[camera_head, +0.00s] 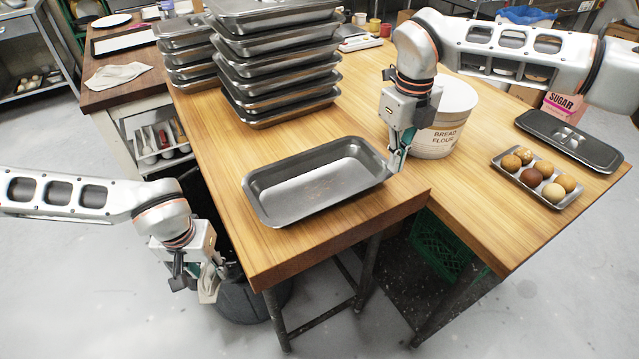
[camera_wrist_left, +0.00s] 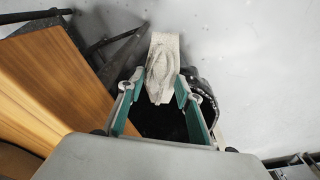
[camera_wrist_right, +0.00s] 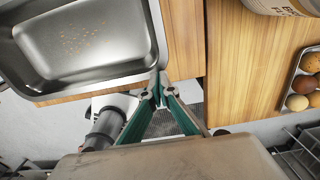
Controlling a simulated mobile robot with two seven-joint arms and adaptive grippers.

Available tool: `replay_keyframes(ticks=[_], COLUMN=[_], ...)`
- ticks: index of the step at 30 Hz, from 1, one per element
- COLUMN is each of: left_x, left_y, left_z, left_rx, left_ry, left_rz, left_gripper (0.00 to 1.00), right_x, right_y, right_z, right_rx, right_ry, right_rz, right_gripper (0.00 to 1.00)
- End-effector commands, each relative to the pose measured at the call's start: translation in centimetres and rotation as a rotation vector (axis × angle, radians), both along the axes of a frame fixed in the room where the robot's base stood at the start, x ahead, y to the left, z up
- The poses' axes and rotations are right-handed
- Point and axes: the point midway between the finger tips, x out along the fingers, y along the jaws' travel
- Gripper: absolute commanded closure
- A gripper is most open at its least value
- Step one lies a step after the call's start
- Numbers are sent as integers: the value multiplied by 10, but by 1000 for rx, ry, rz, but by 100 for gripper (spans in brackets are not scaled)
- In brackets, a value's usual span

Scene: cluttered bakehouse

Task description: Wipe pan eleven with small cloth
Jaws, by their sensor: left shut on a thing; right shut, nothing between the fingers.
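A grey metal pan (camera_head: 270,205) lies alone near the table's front edge, open side up. Its inside shows small brown specks, clearer in the right wrist view, where the pan (camera_wrist_right: 150,25) fills the upper left. My left gripper (camera_head: 210,272) is shut on a small pale cloth (camera_head: 208,291), off the table's front left edge and below the tabletop. In the left wrist view the cloth (camera_wrist_left: 160,75) stands up between the fingertips. My right gripper (camera_head: 398,158) is shut and empty, fingers down at the pan's right rim; I cannot tell whether it touches.
Stacked pans (camera_head: 280,75) stand at the back left. A bread flour tub (camera_head: 440,135) is just behind my right gripper. An egg tray (camera_head: 508,172) and a dark lidded pan (camera_head: 570,140) are at right. A dark bin (camera_head: 255,300) stands below my left gripper.

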Motion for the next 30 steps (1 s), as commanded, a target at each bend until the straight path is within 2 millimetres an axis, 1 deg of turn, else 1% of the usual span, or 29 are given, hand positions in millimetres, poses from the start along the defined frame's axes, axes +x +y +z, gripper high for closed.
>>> replay_keyframes(ticks=[15, 30], left_x=[0, 0], left_y=[0, 0], left_z=[0, -4], left_rx=[0, 0], left_ry=[0, 0], left_rz=[0, 0], left_gripper=[83, 83], right_x=[0, 0], right_y=[0, 0], right_z=[0, -9], right_rx=[0, 0], right_ry=[0, 0], right_rz=[0, 0], right_gripper=[100, 100])
